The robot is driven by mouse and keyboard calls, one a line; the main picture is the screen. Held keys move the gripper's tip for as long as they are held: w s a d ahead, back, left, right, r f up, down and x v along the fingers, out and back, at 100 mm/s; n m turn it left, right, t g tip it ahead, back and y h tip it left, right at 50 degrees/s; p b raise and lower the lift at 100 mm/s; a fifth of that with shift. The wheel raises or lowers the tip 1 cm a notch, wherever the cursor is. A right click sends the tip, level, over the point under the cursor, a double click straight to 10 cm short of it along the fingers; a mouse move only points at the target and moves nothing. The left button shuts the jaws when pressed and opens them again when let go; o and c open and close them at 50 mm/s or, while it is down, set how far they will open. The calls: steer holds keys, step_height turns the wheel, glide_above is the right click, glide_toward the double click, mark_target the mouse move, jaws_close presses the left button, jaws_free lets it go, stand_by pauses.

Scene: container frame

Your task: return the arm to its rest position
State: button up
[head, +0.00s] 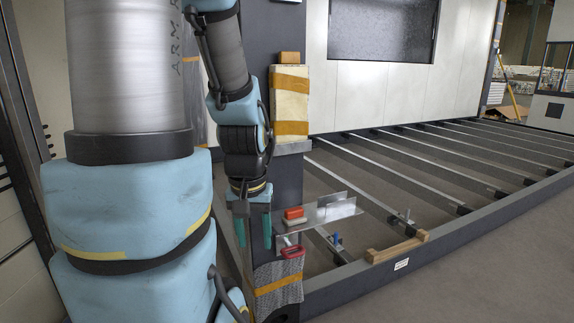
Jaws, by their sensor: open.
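My arm comes down from the top of the head view, its blue and grey links filling the left side. My gripper (254,232) hangs pointing down in front of the dark upright post (289,190). Its two teal fingers are apart and nothing shows between them. It is just left of a small metal plate (335,208) that sticks out by the post. I cannot tell how far the fingers are from the post.
Red blocks (294,214) lie on the plate, with a red-handled tool (292,252) below. A taped pad (290,107) and a grey taped wrap (278,289) are on the post. Floor at right is clear.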

step_height(320, 180, up, 16)
steer(key=p, duration=1.4)
